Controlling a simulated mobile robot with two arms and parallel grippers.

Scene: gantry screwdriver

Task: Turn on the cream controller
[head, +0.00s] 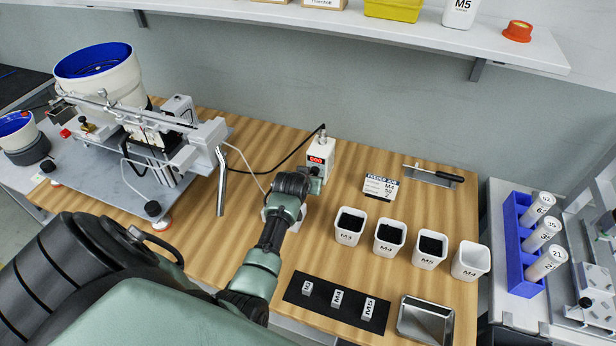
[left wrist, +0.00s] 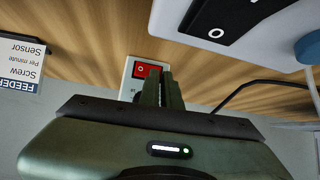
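The cream controller (head: 319,155) stands upright on the wooden table near the wall, with a lit red display on its front and a cable at its top. In the left wrist view a pale box with a red panel (left wrist: 146,70) shows just beyond my fingertips. My left gripper (head: 316,178) is low in front of the controller. In the left wrist view the left gripper (left wrist: 162,76) has its two fingers together with nothing visible between them. They overlap part of the red panel's box, and I cannot tell whether they touch it. My right gripper is out of view.
A white box with a black rocker switch (left wrist: 220,22) lies close by, mostly hidden behind my arm in the head view. A feeder sign (head: 381,187), screw bins (head: 389,237) and a black mat (head: 292,291) are to the right. The feeder machine (head: 110,185) stands left.

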